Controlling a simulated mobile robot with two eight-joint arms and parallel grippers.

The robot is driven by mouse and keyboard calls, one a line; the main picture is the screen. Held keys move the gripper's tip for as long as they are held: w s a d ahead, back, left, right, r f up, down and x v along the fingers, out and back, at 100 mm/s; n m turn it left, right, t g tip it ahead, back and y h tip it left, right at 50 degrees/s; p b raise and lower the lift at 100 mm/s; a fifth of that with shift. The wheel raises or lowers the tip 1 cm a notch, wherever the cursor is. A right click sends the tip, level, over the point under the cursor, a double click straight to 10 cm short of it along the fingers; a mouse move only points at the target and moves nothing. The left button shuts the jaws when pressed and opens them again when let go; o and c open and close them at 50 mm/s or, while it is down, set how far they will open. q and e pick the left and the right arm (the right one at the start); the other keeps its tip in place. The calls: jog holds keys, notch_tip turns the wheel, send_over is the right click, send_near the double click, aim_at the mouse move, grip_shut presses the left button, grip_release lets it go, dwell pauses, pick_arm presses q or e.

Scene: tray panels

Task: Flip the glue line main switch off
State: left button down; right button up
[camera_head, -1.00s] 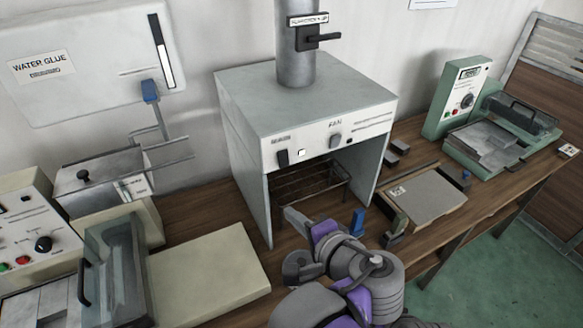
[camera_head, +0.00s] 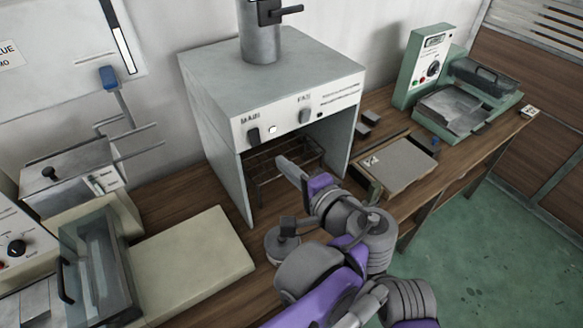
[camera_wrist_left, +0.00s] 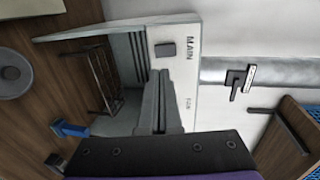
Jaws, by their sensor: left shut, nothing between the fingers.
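The main switch (camera_head: 253,135) is a dark rocker on the front panel of the grey hood (camera_head: 270,75), left of a small white lamp (camera_head: 272,130). It also shows in the left wrist view (camera_wrist_left: 165,49), beside the label MAIN. My left gripper (camera_head: 282,163) is shut and empty, in front of the hood opening, below and to the right of the main switch. In the left wrist view its closed fingers (camera_wrist_left: 160,76) point toward the panel, apart from the switch in the picture. They hide the fan switch there. My right gripper is not in view.
The fan switch (camera_head: 304,116) sits right of the main switch. A wire rack (camera_head: 270,172) stands inside the hood. A flat board (camera_head: 400,165) and a green machine (camera_head: 465,100) lie to the right. A cream slab (camera_head: 190,258) is at left.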

aim_at(257, 142)
pick_arm(q)
jog(key=x, duration=0.9)
jog(key=shift+w+a+p, duration=0.1)
jog(key=shift+w+p, duration=0.15)
jog(key=shift+p, duration=0.1)
jog(key=shift+f, duration=0.1)
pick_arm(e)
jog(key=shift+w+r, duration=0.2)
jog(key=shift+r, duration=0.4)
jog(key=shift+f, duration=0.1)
